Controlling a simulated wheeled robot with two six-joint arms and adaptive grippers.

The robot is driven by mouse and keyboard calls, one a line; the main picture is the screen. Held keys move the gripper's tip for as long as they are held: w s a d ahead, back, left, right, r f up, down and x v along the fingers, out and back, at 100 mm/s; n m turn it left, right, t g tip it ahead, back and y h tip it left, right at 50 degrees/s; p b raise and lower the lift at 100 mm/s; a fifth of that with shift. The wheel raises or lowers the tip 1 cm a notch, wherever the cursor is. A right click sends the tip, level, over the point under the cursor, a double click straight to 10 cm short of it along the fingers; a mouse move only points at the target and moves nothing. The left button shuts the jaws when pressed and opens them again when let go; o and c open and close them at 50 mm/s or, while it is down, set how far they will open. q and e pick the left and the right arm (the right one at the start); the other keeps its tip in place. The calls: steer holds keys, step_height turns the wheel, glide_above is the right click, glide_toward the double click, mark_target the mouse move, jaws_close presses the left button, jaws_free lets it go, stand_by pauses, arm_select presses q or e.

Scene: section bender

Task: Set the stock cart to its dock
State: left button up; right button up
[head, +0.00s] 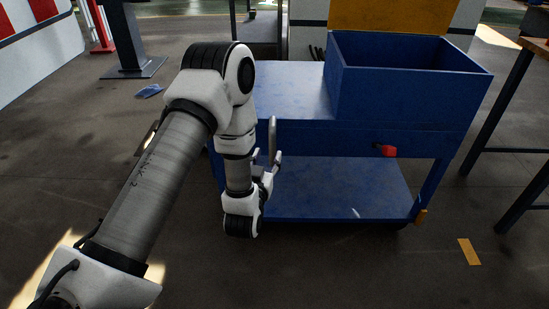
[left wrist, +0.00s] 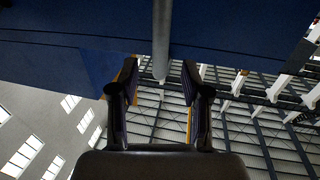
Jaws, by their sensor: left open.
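The stock cart (head: 295,90) is blue, with a flat top, an open box on its right half and a lower shelf. A grey upright handle bar (head: 272,135) stands at the cart's near side. My left gripper (head: 268,162) is beside this bar, in front of the cart. In the left wrist view, my left gripper (left wrist: 160,82) is open, and the bar (left wrist: 162,40) reaches down between its fingers with gaps on both sides. The cart's blue surface (left wrist: 60,40) fills the top there. A red knob (head: 386,150) sticks out of the cart's front. I cannot make out the dock for sure.
A yellow strip (head: 469,251) lies on the floor right of the cart. A table with dark legs (head: 525,100) stands close on the right. A dark post on a base plate (head: 135,68) stands back left. The floor in front of the cart is clear.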

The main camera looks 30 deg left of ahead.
mark_target(271, 145)
arm_select(q)
steer(key=b+x, duration=0.1)
steer(key=x, duration=0.5)
steer(key=shift+b, duration=0.3)
steer(key=shift+w+a, duration=0.2)
steer(key=shift+w, duration=0.2)
jaws_close()
steer(key=shift+d, duration=0.1)
